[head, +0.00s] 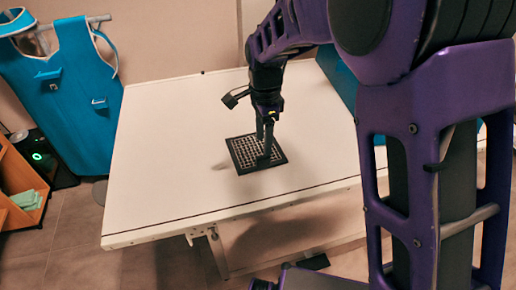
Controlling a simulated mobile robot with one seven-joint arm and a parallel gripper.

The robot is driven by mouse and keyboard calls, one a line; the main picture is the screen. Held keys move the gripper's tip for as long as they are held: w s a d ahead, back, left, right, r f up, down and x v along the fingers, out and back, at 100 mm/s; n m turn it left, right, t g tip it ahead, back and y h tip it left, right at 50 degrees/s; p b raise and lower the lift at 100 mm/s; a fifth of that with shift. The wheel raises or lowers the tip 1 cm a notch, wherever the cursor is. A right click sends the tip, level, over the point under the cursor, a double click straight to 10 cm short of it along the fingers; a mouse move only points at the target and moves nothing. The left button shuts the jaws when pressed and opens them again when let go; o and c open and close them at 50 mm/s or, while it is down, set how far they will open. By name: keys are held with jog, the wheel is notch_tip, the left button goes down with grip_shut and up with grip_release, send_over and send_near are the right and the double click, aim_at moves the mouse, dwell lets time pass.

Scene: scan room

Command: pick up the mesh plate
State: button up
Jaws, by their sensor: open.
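The mesh plate (243,151) is a dark square frame with a fine light grid. It lies flat on the white table (165,150), near the middle. My gripper (265,152) points down over the right part of the plate, its jaws open. The fingers hide a part of the grid. The fingertips are at or just above the plate; I cannot tell whether they touch it.
A teal box-like thing (340,78) stands at the table's right back, partly behind my arm. A wooden shelf (18,185) stands at the left edge. The table's left half is clear.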

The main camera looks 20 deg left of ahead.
aim_at(263, 157)
jog(key=shift+w+a+f, duration=0.1)
jog(key=shift+w+f, duration=0.05)
jog(key=shift+f, duration=1.35)
jog(key=shift+w+a+f, duration=0.1)
jog(key=shift+w+f, duration=0.05)
jog(key=shift+f, duration=1.35)
grip_shut()
jog(key=shift+r, duration=0.1)
